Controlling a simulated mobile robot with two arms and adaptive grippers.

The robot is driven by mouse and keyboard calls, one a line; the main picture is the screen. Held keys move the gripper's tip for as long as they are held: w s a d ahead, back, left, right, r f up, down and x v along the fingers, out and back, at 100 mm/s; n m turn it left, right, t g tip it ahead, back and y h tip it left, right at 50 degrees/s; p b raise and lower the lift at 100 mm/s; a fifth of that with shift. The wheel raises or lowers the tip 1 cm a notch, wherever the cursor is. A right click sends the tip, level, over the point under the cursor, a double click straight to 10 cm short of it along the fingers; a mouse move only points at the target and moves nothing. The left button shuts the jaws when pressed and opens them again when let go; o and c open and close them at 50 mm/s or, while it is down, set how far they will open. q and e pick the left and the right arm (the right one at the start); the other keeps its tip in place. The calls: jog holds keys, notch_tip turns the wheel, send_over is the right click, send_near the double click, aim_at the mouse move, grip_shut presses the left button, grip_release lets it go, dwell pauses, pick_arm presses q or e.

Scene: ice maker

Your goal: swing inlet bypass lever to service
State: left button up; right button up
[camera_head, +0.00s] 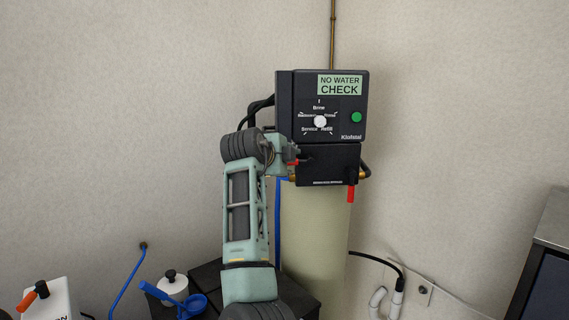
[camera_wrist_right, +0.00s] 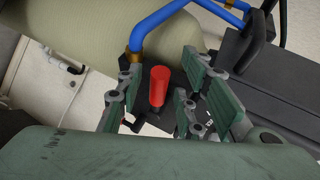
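A black valve head (camera_head: 320,110) tops a tall beige cylinder (camera_head: 315,230); its label reads "NO WATER CHECK". A red handle (camera_wrist_right: 158,88) shows in the right wrist view beside a brass fitting and blue pipe. It stands between the spread fingers of my right gripper (camera_wrist_right: 161,78), with gaps visible on both sides. In the head view my right gripper (camera_head: 287,157) is at the valve head's lower left, mostly hidden by its own wrist, with a bit of red showing. Another red handle (camera_head: 351,193) hangs at the lower right of the valve head. My left gripper is out of view.
A white selector knob (camera_head: 320,121) and green button (camera_head: 356,117) are on the valve face. A metal-topped cabinet (camera_head: 550,230) is at right.

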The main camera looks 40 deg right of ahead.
jog(key=v, duration=1.1)
jog(key=shift+s+a, duration=0.2)
jog(key=shift+a, duration=0.1)
jog(key=shift+r, duration=0.1)
